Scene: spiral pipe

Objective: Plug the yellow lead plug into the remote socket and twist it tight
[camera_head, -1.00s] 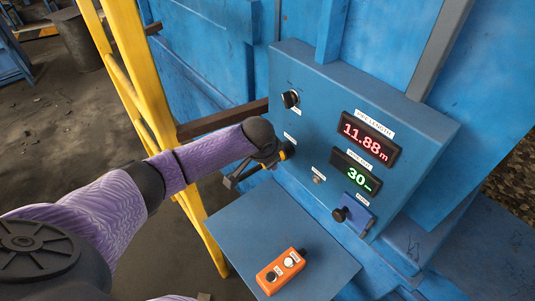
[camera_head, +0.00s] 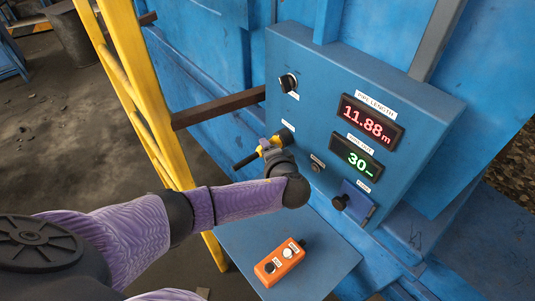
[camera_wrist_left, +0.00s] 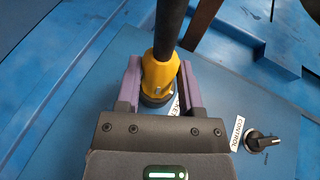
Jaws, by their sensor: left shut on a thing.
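The yellow lead plug (camera_head: 264,149) is at the left part of the blue panel's face, with its black lead sticking out to the left. In the left wrist view the yellow plug (camera_wrist_left: 158,72) stands between my two purple fingers, with a dark ring (camera_wrist_left: 155,98) at its panel end. My left gripper (camera_head: 268,151) is shut on the plug, its wrist now below and right of it. The remote socket (camera_head: 287,134) is a dark round fitting under a small white label. The plug is lined up against it; how deep it sits is hidden. My right gripper is out of view.
The panel (camera_head: 310,70) carries a red display (camera_head: 367,130), a green display (camera_head: 356,158) and black knobs (camera_head: 288,82). An orange control box (camera_head: 280,263) lies on the blue shelf (camera_head: 235,235) below. A yellow ladder-like frame (camera_head: 135,80) and a brown bar (camera_head: 215,108) stand left.

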